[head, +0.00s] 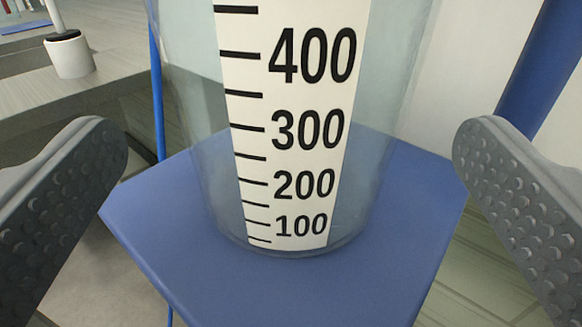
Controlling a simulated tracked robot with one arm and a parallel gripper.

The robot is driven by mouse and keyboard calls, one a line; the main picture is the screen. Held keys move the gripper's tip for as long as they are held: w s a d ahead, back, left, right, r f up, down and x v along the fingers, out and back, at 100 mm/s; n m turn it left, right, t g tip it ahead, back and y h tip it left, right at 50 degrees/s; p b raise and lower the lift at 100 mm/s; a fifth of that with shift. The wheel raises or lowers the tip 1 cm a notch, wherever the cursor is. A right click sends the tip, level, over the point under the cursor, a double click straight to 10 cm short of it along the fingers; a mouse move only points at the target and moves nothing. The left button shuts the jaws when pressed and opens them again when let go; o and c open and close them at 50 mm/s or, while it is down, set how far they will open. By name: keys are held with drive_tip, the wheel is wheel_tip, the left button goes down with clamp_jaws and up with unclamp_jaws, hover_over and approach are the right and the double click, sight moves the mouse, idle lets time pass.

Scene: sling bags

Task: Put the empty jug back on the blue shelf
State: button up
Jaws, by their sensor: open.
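The clear jug (205,170) stands upright on the blue shelf (270,290), close in front of the camera. A white scale strip with black marks from 100 to 400 runs up its side. I see no liquid in the part that shows; its top is out of the picture. My gripper (290,165) is open, with one grey studded finger at the left and one at the right. Clear gaps show between the fingers and the jug's walls. The jug's base rests inside the shelf's edges.
A blue post (540,65) rises at the right behind the shelf, and a thin blue rod (157,90) stands at the left. A grey counter (65,98) with a white container (70,55) on it is at the upper left. Pale floor shows below the shelf.

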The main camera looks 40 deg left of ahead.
drive_tip(key=p+v, duration=0.1)
drive_tip(key=v, duration=0.6)
drive_tip(key=shift+s+d, duration=0.15)
drive_tip(key=shift+d, duration=0.1)
idle(0.3)
